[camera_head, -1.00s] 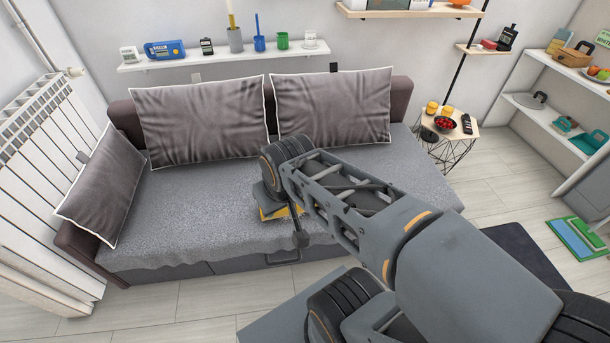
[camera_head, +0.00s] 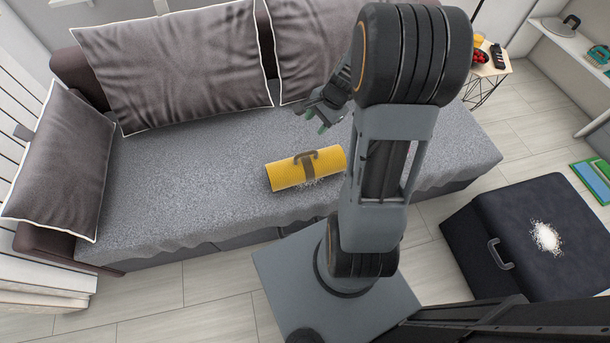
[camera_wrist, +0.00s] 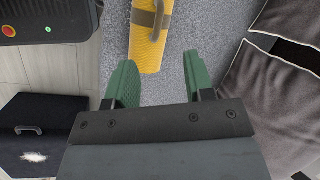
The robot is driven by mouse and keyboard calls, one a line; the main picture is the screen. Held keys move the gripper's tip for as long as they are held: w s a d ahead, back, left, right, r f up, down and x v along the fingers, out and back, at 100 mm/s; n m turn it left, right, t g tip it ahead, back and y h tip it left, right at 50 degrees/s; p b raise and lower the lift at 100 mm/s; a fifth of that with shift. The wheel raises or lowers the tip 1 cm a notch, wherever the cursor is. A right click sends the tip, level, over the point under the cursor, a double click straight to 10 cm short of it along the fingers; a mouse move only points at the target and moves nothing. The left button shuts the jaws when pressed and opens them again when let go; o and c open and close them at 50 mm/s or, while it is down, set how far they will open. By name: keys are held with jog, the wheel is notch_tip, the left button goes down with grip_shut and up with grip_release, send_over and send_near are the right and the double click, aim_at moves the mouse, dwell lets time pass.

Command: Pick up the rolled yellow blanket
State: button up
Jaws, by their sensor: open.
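The rolled yellow blanket (camera_head: 290,174) lies on the grey sofa seat near its front edge, with a dark strap and handle around its middle. White specks lie on the seat by its front side. In the wrist view the blanket (camera_wrist: 148,45) shows at the top, beyond my fingertips. My gripper (camera_head: 318,115) is above the sofa, behind and a little right of the blanket in the head view. Its green fingers (camera_wrist: 155,82) are apart with nothing between them. The blanket's right end is close to my arm in the head view.
The sofa (camera_head: 180,205) has large grey cushions along its back and left side. A black box-like ottoman (camera_head: 545,200) with a handle and white powder on top stands at the right. A small side table (camera_head: 492,70) stands behind it. Seat space left of the blanket is clear.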

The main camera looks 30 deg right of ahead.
aim_at(309, 152)
jog(key=w+f+m+b, duration=0.1)
jog(key=f, duration=0.4)
jog(key=d+f+m+b, duration=0.1)
jog(key=f, duration=0.4)
jog(key=w+f+m+b, duration=0.1)
jog(key=f+m+b, duration=0.1)
jog(key=f, duration=0.4)
jog(key=shift+w+d+y, duration=0.3)
jog(key=shift+w+d, duration=0.05)
jog(key=shift+w+b+x, duration=0.15)
jog(key=shift+b+x, duration=0.35)
jog(key=shift+x, duration=1.05)
jog(key=shift+w+b+x, duration=0.15)
jog(key=shift+b+x, duration=0.3)
jog(key=shift+x, duration=1.05)
jog(key=shift+a+r+t, duration=0.1)
jog(key=shift+r+t, duration=0.05)
jog(key=shift+t, duration=0.15)
jog(key=shift+c, duration=0.5)
grip_shut()
